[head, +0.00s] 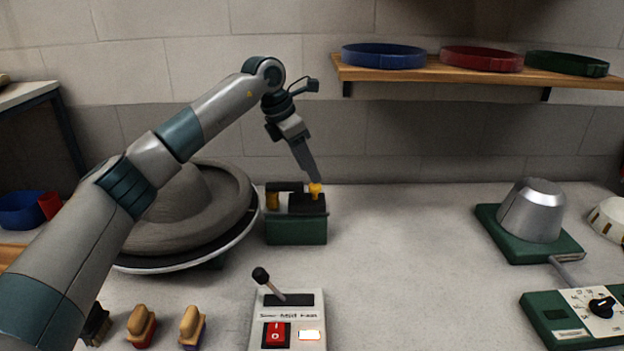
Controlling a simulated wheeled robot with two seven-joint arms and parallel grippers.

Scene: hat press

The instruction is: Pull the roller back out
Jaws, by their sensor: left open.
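A green box-shaped roller unit (296,230) with a black top stands on the worktop, close to the right rim of the round turntable. A yellow roller (272,198) sits at its left end, beside the rim; whether it touches the hat brim I cannot tell. A yellow knob (316,191) stands up at the right of the black top. My left gripper (317,179) points down at the knob with its fingertips just above or around it. It is open; the gap between its fingers is not clear from this side. My right gripper is not in view.
A grey felt hat (200,205) lies on the turntable (236,239), partly behind my left arm. A control box (286,335) with a lever and red switch stands in front. A metal dome (531,211) on a green base is at right. The worktop between is clear.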

